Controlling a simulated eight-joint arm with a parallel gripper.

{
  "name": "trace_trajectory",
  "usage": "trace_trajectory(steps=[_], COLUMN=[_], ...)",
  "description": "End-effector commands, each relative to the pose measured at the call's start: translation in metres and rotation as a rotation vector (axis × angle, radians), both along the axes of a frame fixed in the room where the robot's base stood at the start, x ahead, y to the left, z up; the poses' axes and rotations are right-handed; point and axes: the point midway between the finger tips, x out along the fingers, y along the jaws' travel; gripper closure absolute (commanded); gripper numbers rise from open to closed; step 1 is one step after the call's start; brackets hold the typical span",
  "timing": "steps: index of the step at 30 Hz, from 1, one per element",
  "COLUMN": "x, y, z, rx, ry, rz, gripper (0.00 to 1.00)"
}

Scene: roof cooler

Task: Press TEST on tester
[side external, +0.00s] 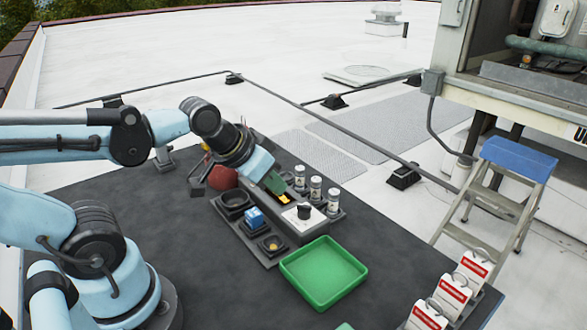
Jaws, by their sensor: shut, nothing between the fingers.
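The tester (297,226) is a grey box with a pale top on the dark mat. A black knob (304,211) and a small yellow patch (284,198) show on its top. I cannot read any TEST lettering at this size. My gripper (275,186) is shut and empty, tilted down over the back left end of the tester. Its dark tips are close to the yellow patch; I cannot tell whether they touch it. The gripper hides part of the tester's back end.
Several white-labelled cylinders (316,188) stand along the tester's right side. A blue block (254,217) sits in a dark holder on the left. A green tray (323,272) lies in front. Red-and-white tags (453,291) stand at right; a stepladder (495,190) stands beyond.

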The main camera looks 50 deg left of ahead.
Motion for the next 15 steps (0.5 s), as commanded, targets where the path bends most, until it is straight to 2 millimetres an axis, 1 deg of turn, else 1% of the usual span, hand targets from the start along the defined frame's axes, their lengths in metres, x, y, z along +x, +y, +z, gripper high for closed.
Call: trace_trajectory(steps=[5, 8, 9, 11, 15], x=[0.024, 0.040, 0.046, 0.054, 0.066], y=[0.033, 0.061, 0.074, 0.093, 0.137], z=[0.008, 0.011, 0.013, 0.014, 0.014], rx=[-0.105, -0.182, -0.213, -0.258, -0.353], ry=[-0.027, -0.053, -0.067, -0.088, -0.139], rz=[0.171, 0.295, 0.345, 0.416, 0.569], gripper=[1.00, 1.00, 1.00, 1.00, 1.00])
